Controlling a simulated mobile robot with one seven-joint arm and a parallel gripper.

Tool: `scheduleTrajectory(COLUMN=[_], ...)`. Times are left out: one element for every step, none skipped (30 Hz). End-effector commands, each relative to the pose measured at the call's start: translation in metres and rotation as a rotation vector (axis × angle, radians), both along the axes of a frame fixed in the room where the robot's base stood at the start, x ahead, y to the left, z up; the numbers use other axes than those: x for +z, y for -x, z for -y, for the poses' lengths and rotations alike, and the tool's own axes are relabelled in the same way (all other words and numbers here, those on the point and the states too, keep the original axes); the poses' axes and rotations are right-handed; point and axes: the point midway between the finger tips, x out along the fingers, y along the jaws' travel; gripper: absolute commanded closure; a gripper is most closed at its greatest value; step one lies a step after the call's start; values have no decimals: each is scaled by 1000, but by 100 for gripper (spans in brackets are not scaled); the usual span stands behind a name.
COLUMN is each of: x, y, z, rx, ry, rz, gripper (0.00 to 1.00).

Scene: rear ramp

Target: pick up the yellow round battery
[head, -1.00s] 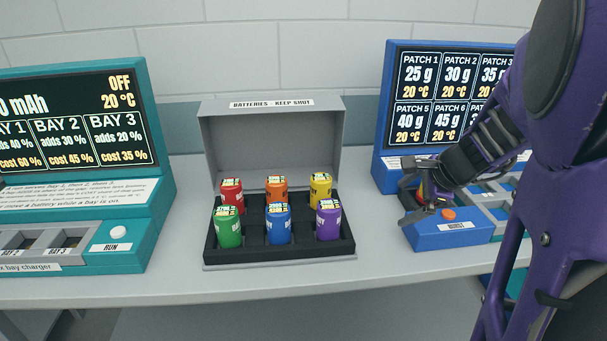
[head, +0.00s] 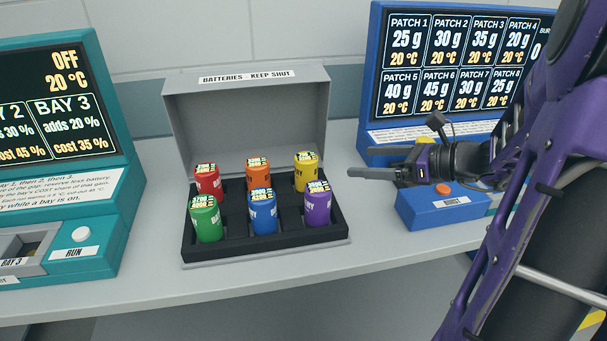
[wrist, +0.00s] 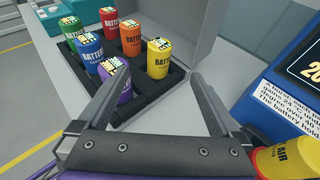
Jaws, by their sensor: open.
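The yellow round battery (head: 306,175) stands upright in the back right spot of the black tray in the open grey battery box (head: 250,125). In the wrist view the yellow battery (wrist: 159,60) stands beyond my fingertips, behind the purple battery (wrist: 115,82). My gripper (head: 358,162) is open and empty, to the right of the box and apart from the batteries. In the wrist view my gripper's two fingers (wrist: 155,80) are spread wide.
Red (head: 208,182), orange (head: 257,177), green (head: 206,222) and blue (head: 263,215) batteries share the tray. The raised lid stands behind them. A blue station (head: 425,208) is at the right, a teal charger (head: 95,255) at the left. A red-and-yellow cylinder (wrist: 275,160) is near my gripper.

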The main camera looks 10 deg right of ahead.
Motion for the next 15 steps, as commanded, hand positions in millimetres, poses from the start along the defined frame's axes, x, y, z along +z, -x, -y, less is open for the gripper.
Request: scheduleTrajectory(x=[-5, -7, -11, -13, -16, -19, -21, -23, -26, -28, -30, -32, -33, -34, -36], y=[-6, -10, -16, -20, -25, -30, -35, -40, -45, -49, -52, -57, -60, -62, -65], z=[-8, -12, -18, -22, -27, -33, -37, -41, -47, -51, -54, -58, -61, -64, -66], rx=[6, 7, 6, 7, 7, 7, 6, 6, 6, 6, 5, 4, 4, 4, 4], ry=[0, 0, 0, 0, -1, 0, 1, 1, 1, 1, 2, 2, 2, 2, 3], rz=[-1, -2, -3, -3, -2, -3, -2, -2, -3, -2, -3, -2, -2, -2, -2], gripper=[0, 0, 0, 0, 0, 0, 0, 0, 0, 0, 0, 0, 0, 0, 0])
